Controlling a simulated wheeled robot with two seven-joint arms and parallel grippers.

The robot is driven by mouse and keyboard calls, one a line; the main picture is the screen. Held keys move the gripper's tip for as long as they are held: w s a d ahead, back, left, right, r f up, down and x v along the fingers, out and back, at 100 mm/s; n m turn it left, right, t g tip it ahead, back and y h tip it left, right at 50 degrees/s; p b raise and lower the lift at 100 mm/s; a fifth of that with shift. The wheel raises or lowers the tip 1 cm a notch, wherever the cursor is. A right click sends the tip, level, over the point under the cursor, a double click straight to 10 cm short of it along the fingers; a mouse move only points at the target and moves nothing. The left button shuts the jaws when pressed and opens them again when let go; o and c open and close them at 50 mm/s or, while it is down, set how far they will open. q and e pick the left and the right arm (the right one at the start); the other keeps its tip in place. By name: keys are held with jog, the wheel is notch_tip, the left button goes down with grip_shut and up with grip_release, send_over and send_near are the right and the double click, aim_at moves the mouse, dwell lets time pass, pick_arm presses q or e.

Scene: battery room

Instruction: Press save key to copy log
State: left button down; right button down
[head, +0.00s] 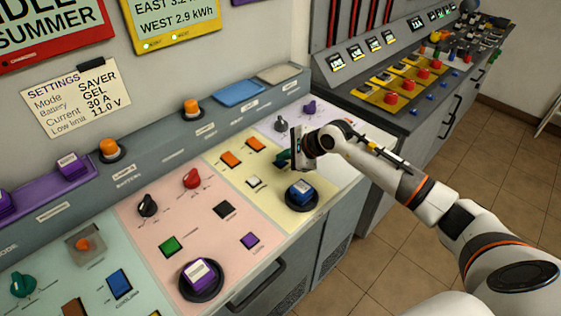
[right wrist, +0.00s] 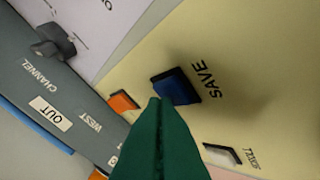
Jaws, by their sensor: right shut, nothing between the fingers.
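The blue save key (right wrist: 176,86), with SAVE printed beside it, is on the yellow panel (head: 222,185) in the right wrist view. In the head view my right gripper (head: 284,158) is over that panel and hides the spot around its tips. Its green fingers are shut and empty. In the right wrist view the fingertips (right wrist: 157,101) overlap the near left edge of the save key; I cannot tell whether they touch it. My left gripper is not in view.
An orange key (right wrist: 122,102) and a white key (right wrist: 222,155) flank the save key. A blue-topped block on a round black base (head: 300,192) stands close below my right gripper. A grey raised ledge (head: 150,148) runs along the back. A second console (head: 425,110) stands right.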

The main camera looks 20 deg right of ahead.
aim_at(284, 165)
jog(key=shift+f+b, duration=0.35)
jog(key=shift+r, duration=0.15)
dwell(0.5)
jog(key=shift+r+p, duration=0.4)
jog(key=shift+r, duration=0.35)
notch_tip(284, 165, up, 5)
jog(key=shift+p, duration=1.25)
